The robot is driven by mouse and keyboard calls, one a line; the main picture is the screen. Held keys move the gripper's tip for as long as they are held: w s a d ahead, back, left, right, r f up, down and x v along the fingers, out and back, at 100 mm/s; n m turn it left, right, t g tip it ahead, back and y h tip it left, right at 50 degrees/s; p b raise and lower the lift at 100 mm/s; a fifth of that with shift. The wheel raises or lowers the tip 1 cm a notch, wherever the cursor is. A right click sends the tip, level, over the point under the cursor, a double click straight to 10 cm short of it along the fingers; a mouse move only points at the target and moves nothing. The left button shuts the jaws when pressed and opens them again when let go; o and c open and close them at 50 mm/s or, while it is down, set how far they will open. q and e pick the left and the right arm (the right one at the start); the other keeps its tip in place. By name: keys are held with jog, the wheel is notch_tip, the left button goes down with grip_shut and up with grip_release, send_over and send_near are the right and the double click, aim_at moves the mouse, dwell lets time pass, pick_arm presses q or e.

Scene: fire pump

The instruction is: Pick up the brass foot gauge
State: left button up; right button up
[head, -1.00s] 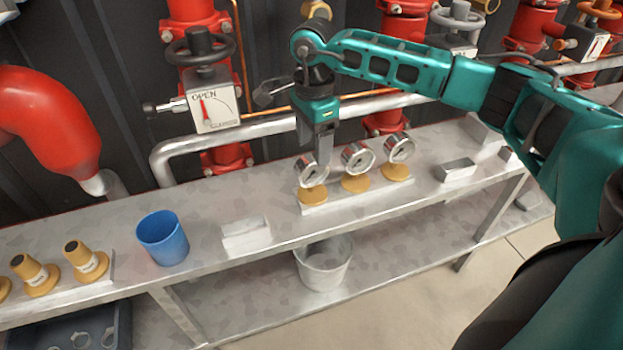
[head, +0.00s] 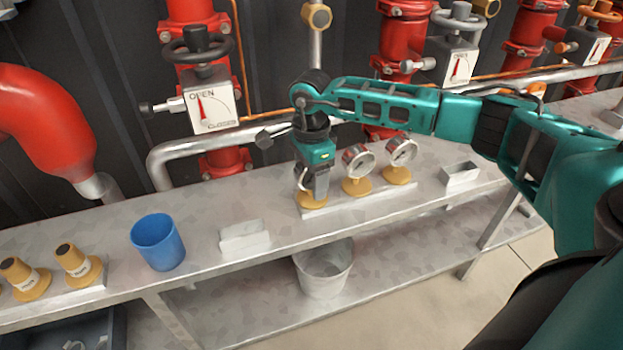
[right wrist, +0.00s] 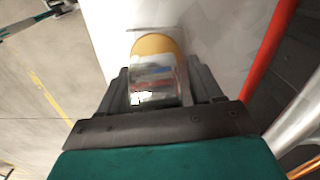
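Three round gauges with brass-coloured feet stand in a row on a pale strip on the bench. My right gripper (head: 312,190) points down over the leftmost gauge (head: 311,200) and hides most of its dial. The middle gauge (head: 357,170) and the right gauge (head: 398,162) stand free beside it. In the right wrist view, the leftmost gauge (right wrist: 153,85) sits between the two fingers of my right gripper (right wrist: 162,85), which look apart around it; firm contact cannot be made out. My left gripper does not show.
On the metal bench (head: 200,215) stand a pale block (head: 244,236), a blue cup (head: 158,242), brass nozzles (head: 75,262) at left and a small metal box (head: 460,173) at right. A bucket (head: 323,268) is on the lower shelf. Red pipes and valves line the back.

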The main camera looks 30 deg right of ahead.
grip_shut()
dwell(0.4)
jog(key=shift+r, duration=0.15)
